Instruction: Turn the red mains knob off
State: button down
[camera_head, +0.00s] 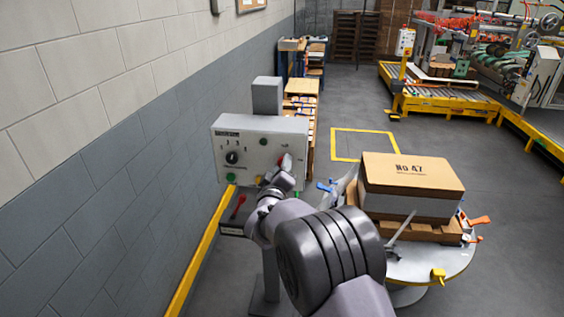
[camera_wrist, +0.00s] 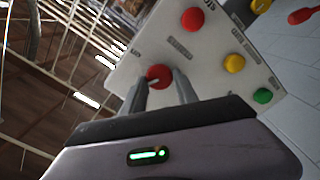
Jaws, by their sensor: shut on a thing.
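The red mains knob (camera_wrist: 159,76) is on the pale grey control panel (camera_wrist: 135,55). In the wrist view it is round and red with a pale mark on its face, which is partly hidden by the fingers. My gripper (camera_wrist: 161,84) has one finger on each side of it and is shut on it. In the head view the panel (camera_head: 262,133) stands on a post by the wall.
The panel also bears a black dial (camera_head: 232,157), a green button (camera_head: 230,177), a red button (camera_wrist: 192,20) and a yellow button (camera_wrist: 233,63). A round table (camera_head: 425,265) with a cardboard box (camera_head: 412,175) stands close on the right. The wall is close on the left.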

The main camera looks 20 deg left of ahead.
jog(key=n+p, duration=0.2)
jog(key=n, duration=0.3)
jog(key=shift+n, duration=0.3)
dwell(0.5)
jog(key=c, duration=0.9)
grip_release()
jog(key=shift+c, duration=0.2)
jog(key=p+v, duration=0.1)
jog(key=v, duration=1.6)
jog(key=shift+s, duration=0.25)
jog(key=shift+f, duration=0.1)
